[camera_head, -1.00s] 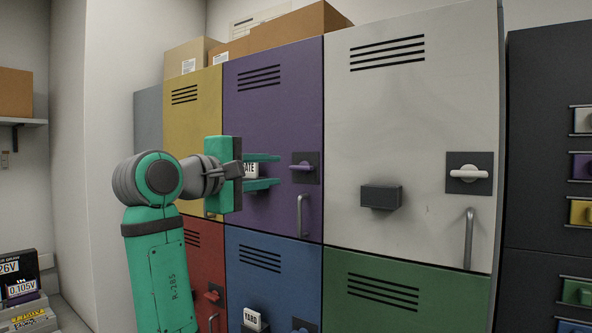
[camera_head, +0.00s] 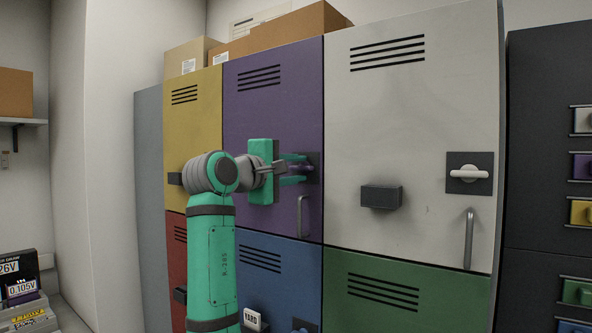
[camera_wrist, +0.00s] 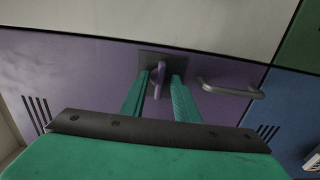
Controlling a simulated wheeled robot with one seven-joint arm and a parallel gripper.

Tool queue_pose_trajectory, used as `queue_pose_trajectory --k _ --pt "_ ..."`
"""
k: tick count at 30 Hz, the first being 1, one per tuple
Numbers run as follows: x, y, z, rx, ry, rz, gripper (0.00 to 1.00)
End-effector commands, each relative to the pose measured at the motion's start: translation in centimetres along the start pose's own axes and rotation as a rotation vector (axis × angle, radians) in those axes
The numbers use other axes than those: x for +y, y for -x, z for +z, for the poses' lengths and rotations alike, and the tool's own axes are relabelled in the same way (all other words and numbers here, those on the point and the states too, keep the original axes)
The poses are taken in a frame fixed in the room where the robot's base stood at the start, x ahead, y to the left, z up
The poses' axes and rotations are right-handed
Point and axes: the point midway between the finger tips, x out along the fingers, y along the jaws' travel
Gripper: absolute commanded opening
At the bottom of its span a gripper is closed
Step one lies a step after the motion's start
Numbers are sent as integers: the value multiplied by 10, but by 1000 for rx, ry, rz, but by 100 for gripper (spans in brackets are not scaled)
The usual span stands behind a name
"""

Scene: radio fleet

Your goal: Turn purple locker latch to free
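The purple locker (camera_head: 270,100) is the middle door of the upper row. Its purple latch (camera_wrist: 158,78) is a small handle on a dark square plate (camera_wrist: 172,62). My gripper (camera_head: 294,169) is at the latch, with its two green fingers above and below the handle. In the wrist view, the open fingers (camera_wrist: 160,88) have the latch between their tips, with a gap seen on the right side. Contact on the left side cannot be told. In the head view the gripper partly hides the latch.
A metal pull handle (camera_head: 303,216) is just below the latch. The white locker (camera_head: 400,130) to the right has its own latch (camera_head: 468,173) and a dark box (camera_head: 380,196). A yellow locker (camera_head: 193,120) is to the left, and a blue one (camera_head: 265,275) is below.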

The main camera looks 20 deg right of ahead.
Motion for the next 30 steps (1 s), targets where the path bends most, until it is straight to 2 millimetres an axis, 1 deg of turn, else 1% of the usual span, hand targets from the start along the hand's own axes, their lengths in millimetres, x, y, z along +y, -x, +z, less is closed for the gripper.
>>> queue_pose_trajectory --k 3,5,6,7,14,20,26,30 --pt "0 0 0 0 0 0 28" --pt "0 0 0 0 0 0 14" --pt "0 0 0 0 0 0 4" --pt "0 0 0 0 0 0 0" --pt "0 0 0 1 -4 0 0" --pt "0 0 0 1 -50 1 0" --pt "0 0 0 2 -168 1 0" --pt "0 0 -1 3 -289 2 0"
